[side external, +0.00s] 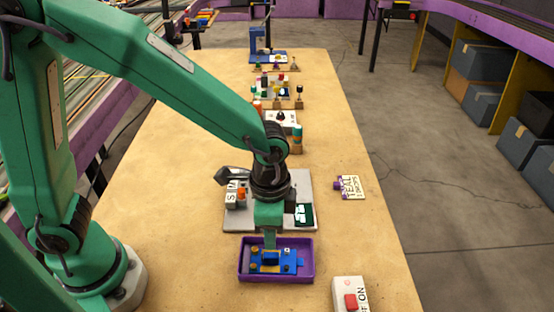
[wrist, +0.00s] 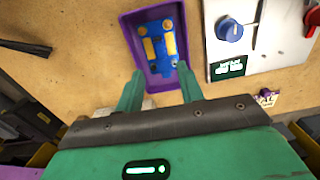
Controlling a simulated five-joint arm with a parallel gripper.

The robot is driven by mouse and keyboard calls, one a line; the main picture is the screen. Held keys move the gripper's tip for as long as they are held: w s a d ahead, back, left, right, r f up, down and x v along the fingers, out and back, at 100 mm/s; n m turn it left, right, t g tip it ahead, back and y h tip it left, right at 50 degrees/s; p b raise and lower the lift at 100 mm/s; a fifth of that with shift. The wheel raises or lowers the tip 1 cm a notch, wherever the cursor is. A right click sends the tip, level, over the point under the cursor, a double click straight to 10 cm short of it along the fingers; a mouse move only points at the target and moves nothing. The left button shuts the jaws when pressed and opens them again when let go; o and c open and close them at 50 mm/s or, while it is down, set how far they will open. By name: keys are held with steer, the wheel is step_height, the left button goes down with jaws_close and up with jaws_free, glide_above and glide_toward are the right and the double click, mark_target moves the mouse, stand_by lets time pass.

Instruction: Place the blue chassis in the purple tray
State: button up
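The blue chassis (side external: 288,262) lies inside the purple tray (side external: 243,276) at the front of the table, with yellow parts on it. In the wrist view the chassis (wrist: 168,45) rests within the walls of the tray (wrist: 125,27). My gripper (side external: 270,243) is over the tray, pointing down. In the wrist view its two green fingers (wrist: 160,74) are apart with nothing held between them, at the near end of the tray. The side view does not clearly show the gap between fingertips and chassis.
A grey panel (side external: 300,183) with a knob and a dark green label stands just behind the tray. A white switch box with a red button (side external: 350,297) is at front right. A TEAL tag (side external: 351,187) lies at right. Several stations line the far table.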

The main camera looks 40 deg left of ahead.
steer(key=shift+r, duration=2)
steer(key=s+a+r+n+t, duration=0.2)
steer(key=s+a+r+n, duration=0.1)
steer(key=a, duration=0.6)
steer(key=s+a+r+n+t, duration=0.3)
steer(key=a+r+n, duration=0.3)
steer(key=a+r, duration=0.2)
steer(key=shift+s+a+r+n+t, duration=0.15)
steer(key=shift+s+a+n+t, duration=0.25)
steer(key=shift+a, duration=0.9)
steer(key=shift+s, duration=0.1)
